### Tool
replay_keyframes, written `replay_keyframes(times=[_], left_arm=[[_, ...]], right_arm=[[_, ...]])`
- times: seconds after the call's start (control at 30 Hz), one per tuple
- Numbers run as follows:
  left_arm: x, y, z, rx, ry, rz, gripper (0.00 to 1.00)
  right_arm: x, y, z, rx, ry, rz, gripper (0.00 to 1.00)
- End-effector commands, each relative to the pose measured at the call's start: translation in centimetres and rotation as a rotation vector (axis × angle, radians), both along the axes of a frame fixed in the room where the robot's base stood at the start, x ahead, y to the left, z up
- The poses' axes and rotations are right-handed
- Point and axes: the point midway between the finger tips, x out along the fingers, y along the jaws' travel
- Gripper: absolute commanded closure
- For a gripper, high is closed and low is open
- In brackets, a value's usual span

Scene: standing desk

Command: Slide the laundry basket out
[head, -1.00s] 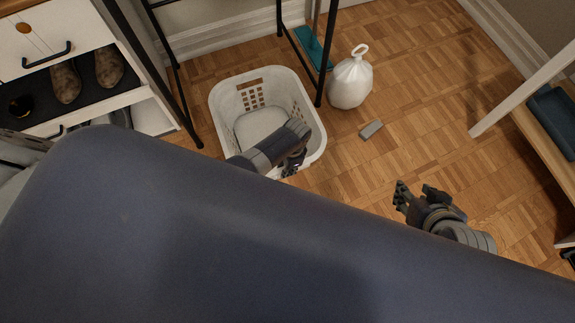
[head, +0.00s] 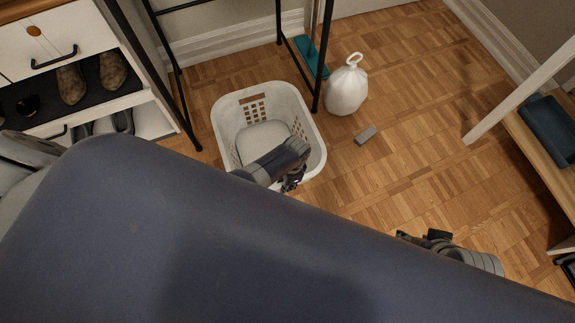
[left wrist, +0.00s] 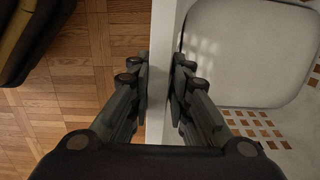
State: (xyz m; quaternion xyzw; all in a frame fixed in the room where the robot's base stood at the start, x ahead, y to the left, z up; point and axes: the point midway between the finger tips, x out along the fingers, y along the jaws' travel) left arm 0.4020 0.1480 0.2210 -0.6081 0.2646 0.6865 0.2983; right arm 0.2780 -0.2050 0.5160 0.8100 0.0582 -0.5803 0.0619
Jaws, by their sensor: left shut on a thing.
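The white laundry basket (head: 221,124) stands upright on the wooden floor in the head view, empty as far as I can see, with slotted openings in its walls. My left gripper (head: 294,179) is at its near right rim. In the left wrist view, the fingers of my left gripper (left wrist: 158,85) sit on both sides of the basket's pale wall (left wrist: 165,40) and are shut on it. My right gripper (head: 424,237) is away to the right, over the floor.
A black metal rack (head: 317,75) stands behind the basket, with a teal broom head (head: 311,56) by it. A tied white bag (head: 346,91) and a small grey block (head: 366,135) lie to the right. A shoe cabinet (head: 52,50) is at left. Floor at centre right is clear.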

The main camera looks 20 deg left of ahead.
Motion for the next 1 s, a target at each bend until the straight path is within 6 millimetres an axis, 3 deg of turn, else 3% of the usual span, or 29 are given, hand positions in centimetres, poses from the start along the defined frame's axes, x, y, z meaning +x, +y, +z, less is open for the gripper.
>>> replay_keyframes(times=[0.47,0.5,0.6,1.0], left_arm=[[-0.26,0.08,-0.03,0.000,0.002,0.002,1.00],[-0.26,0.08,-0.03,0.000,0.002,0.002,0.75],[-0.23,0.09,-0.02,0.000,0.001,0.002,0.59],[-0.11,0.10,0.21,0.001,-0.001,0.002,0.59]], right_arm=[[-0.36,-0.11,0.04,-0.003,0.015,-0.002,0.60],[-0.36,-0.11,0.04,-0.003,0.015,-0.002,0.60],[-0.36,-0.11,0.04,-0.003,0.015,-0.002,0.60],[-0.33,-0.10,0.05,-0.003,0.014,-0.002,0.60]])
